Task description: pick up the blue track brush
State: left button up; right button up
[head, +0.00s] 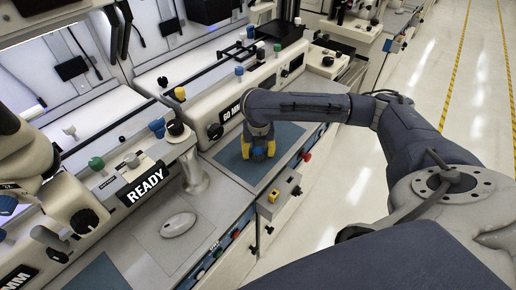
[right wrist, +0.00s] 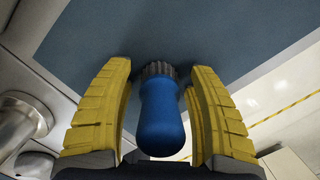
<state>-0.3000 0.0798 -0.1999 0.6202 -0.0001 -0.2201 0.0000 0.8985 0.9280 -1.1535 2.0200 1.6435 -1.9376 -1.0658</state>
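The blue track brush (right wrist: 160,118) has a rounded blue handle and a dark bristled head, and it stands on a blue-grey mat (right wrist: 110,30). In the head view the brush (head: 259,153) shows between the yellow fingers of my right gripper (head: 259,147). In the right wrist view my right gripper (right wrist: 160,110) is open, with one yellow finger on each side of the brush. A gap shows between the handle and each finger. The mat also shows in the head view (head: 283,143) on the bench. My left gripper is not in view.
A machine marked 60 MM (head: 231,110) stands behind the mat, and a READY sign (head: 143,186) with a metal post (head: 193,175) stands to the left. A white oval object (head: 178,224) lies on the bench. A yellow-topped block (head: 273,196) sits at the bench's front edge.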

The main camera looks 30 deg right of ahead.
grip_shut()
dwell(0.3)
notch_tip(320, 180, up, 20)
dwell(0.9)
